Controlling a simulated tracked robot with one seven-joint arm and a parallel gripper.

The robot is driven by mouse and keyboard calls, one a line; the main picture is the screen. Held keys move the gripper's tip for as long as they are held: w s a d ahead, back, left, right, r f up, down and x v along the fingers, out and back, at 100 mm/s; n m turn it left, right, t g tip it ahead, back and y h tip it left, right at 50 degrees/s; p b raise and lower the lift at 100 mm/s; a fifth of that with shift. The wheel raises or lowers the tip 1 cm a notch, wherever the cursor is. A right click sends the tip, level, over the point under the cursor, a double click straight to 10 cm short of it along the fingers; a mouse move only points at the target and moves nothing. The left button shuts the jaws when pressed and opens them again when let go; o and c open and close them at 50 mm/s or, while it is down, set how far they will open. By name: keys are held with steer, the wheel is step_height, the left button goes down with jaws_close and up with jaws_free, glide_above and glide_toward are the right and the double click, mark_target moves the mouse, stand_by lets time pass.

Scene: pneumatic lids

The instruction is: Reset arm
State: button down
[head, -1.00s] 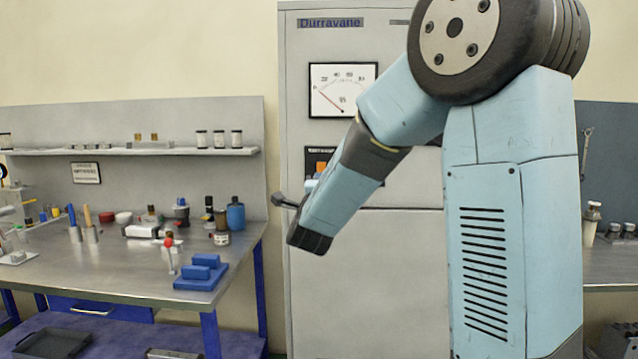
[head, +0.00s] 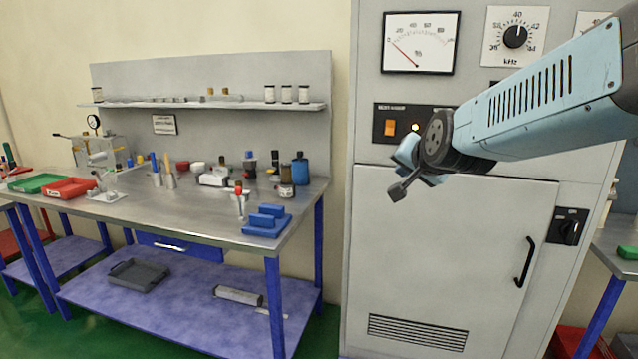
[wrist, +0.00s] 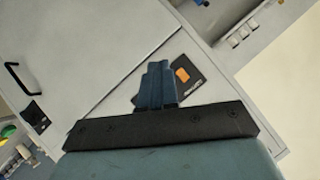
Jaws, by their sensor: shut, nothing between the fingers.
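My light-blue arm reaches in from the right in the head view, in front of a tall grey cabinet (head: 400,250). My gripper (head: 397,191) is at its left end, before the top of the cabinet door and pointing down to the left. In the wrist view my gripper (wrist: 157,70) shows blue-grey fingers pressed together with nothing between them. Beyond them is the cabinet's front with a dark switch panel (wrist: 196,87) and its orange switch (wrist: 182,75). The same orange switch (head: 390,127) shows in the head view, above my gripper.
A steel-topped workbench (head: 150,210) with bottles, small tools and a blue block fixture (head: 266,222) stands at the left. A grey tray (head: 137,275) lies on its lower shelf. The cabinet has a black door handle (head: 525,262). Green floor shows at the lower left.

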steer(key=s+d+f+n+g, duration=0.1)
steer(key=s+d+n+g, duration=0.1)
steer(key=s, duration=0.5)
steer(key=s+d+f+n+g+h, duration=0.1)
steer(key=s+d+f+n+g, duration=0.1)
steer(key=s, duration=0.4)
steer(key=s+d+f+n+g, duration=0.1)
steer(key=s+f+n+g, duration=0.1)
steer(key=s, duration=0.5)
steer(key=shift+s+d+f+g, duration=0.25)
steer(key=shift+s+d+g, duration=0.15)
steer(key=shift+g, duration=0.1)
steer(key=c, duration=1.8)
jaws_free()
steer(key=shift+c, duration=0.2)
